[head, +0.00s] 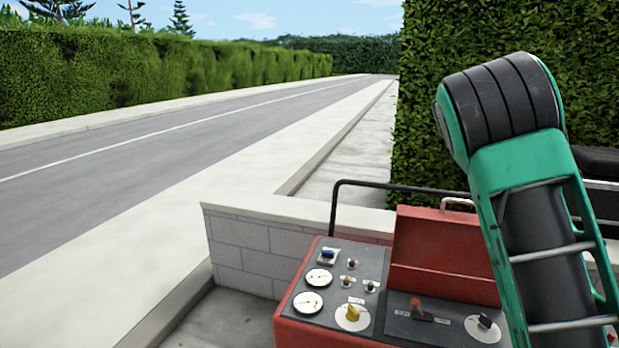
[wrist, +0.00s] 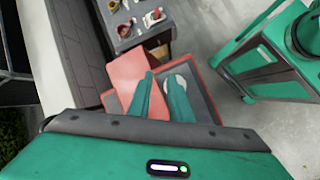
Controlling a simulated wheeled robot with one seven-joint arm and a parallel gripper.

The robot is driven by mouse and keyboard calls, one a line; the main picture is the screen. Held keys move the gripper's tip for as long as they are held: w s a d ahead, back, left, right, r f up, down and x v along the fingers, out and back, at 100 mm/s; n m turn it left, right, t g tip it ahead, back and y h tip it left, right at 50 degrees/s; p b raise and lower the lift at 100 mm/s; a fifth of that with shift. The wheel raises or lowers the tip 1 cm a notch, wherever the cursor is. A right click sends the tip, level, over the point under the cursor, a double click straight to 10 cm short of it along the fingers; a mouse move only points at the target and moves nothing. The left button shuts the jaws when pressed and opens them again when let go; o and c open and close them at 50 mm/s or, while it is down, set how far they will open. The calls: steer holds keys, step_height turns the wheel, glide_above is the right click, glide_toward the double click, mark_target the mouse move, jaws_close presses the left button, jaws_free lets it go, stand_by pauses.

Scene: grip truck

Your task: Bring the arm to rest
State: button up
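In the wrist view my gripper (wrist: 161,78) shows two green fingers standing apart, with nothing visible held between them. It is over the red-edged console, near the red lid (wrist: 128,72) and a pale round plate (wrist: 175,81). How high the fingertips are above the console cannot be told. In the head view my green and black arm rises at the right and bends at the top. My gripper is not visible there.
The red console (head: 345,292) has gauges, a yellow knob (head: 352,313), a red-topped lever (head: 416,305) and a raised red lid (head: 440,246). A black rail (head: 380,186) and low block wall (head: 240,248) stand behind. A tall hedge (head: 440,120) is close; the road (head: 150,150) is clear.

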steer(key=s+d+f+m+y, duration=0.1)
steer(key=s+f+m+y, duration=0.15)
steer(key=s, duration=0.65)
steer(key=s+d+f+m+y, duration=0.15)
steer(key=s+m, duration=0.25)
steer(key=s, duration=0.5)
steer(key=s+a+f+m+t, duration=0.1)
steer(key=s+a+f+m, duration=0.1)
steer(key=s, duration=0.4)
steer(key=s+a+f+m+t+y, duration=0.1)
steer(key=s+a+f+m, duration=0.1)
steer(key=s+a, duration=0.3)
steer(key=s+a+f+m+t, duration=0.1)
steer(key=s+a+f+m, duration=0.1)
steer(key=s, duration=0.5)
steer(key=shift+s+a+f+m, duration=0.15)
steer(key=shift+a+f+m, duration=0.25)
steer(key=shift+a+m, duration=0.55)
steer(key=shift+a, duration=0.15)
steer(key=shift+w+f, duration=0.25)
steer(key=shift+w, duration=0.35)
steer(key=shift+o, duration=0.5)
